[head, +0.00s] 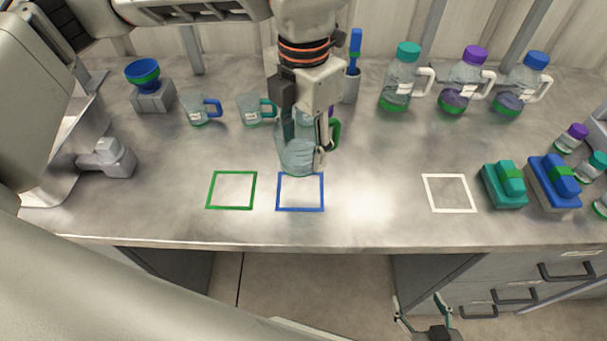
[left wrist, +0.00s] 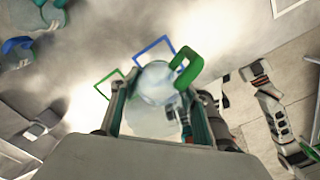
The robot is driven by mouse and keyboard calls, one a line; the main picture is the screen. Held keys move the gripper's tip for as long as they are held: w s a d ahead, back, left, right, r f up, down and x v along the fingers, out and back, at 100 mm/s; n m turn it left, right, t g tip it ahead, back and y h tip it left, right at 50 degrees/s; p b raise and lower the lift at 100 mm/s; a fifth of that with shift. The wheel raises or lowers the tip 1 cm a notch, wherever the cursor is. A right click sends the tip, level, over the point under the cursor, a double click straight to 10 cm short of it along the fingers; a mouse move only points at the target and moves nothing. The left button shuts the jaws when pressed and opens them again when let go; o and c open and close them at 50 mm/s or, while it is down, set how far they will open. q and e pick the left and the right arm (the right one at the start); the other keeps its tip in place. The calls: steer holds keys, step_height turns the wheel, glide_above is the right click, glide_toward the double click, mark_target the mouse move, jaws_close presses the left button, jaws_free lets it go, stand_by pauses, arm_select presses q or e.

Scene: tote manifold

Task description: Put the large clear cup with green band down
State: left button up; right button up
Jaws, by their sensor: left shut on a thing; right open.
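My left gripper (head: 305,145) is shut on a large clear cup (head: 297,155), holding it upright just behind the blue square outline (head: 301,209) on the bench. The cup's green handle (head: 336,132) points right in the head view. In the left wrist view the cup (left wrist: 157,84) sits between the fingers, with its green handle (left wrist: 187,68) at upper right. Its band is hidden by the gripper. I cannot tell whether its base touches the bench. My right gripper (head: 424,310) is open and empty, low in front of the bench.
A green square outline (head: 231,207) lies left of the blue one, a white one (head: 449,210) to the right. Small cups with a blue handle (head: 198,110) and a teal handle (head: 252,109) stand behind left. Capped bottles (head: 401,82) stand at back right. The bench (head: 375,150) centre is clear.

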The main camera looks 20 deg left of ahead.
mark_target(303, 132)
arm_select(q)
step_height(303, 132, down, 9)
steer(key=shift+r, duration=0.1)
stand_by(0.4)
steer(key=o, duration=1.2)
steer(key=shift+f, duration=0.2)
steer(key=shift+r, duration=0.1)
step_height(303, 132, up, 12)
steer(key=shift+r, duration=0.1)
